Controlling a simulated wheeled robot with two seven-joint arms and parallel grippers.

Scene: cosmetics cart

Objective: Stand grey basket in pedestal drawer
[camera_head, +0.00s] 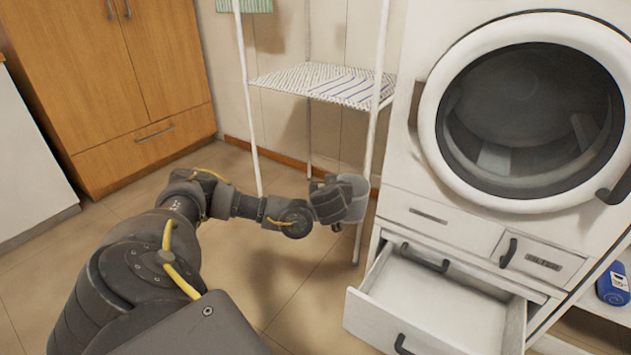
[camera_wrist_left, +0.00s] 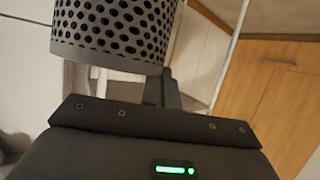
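The grey basket (camera_head: 358,192) is at the end of my left arm in the head view, in front of the rack's right leg and clear of the floor. Part of it is hidden behind my left gripper (camera_head: 338,203). In the left wrist view the perforated side of the basket (camera_wrist_left: 115,35) fills the top left, and a dark finger (camera_wrist_left: 160,88) of the gripper shows against its lower edge. The gripper appears shut on the basket. The white pedestal drawer (camera_head: 440,302) under the washing machine is pulled out and looks empty, to the right of the basket. My right gripper is not in view.
The washing machine (camera_head: 530,120) has its round door shut. A white wire rack (camera_head: 325,84) stands behind my left gripper. A wooden cabinet (camera_head: 120,80) is at the back left. A blue bottle (camera_head: 614,285) is on the right. Open floor lies left of the drawer.

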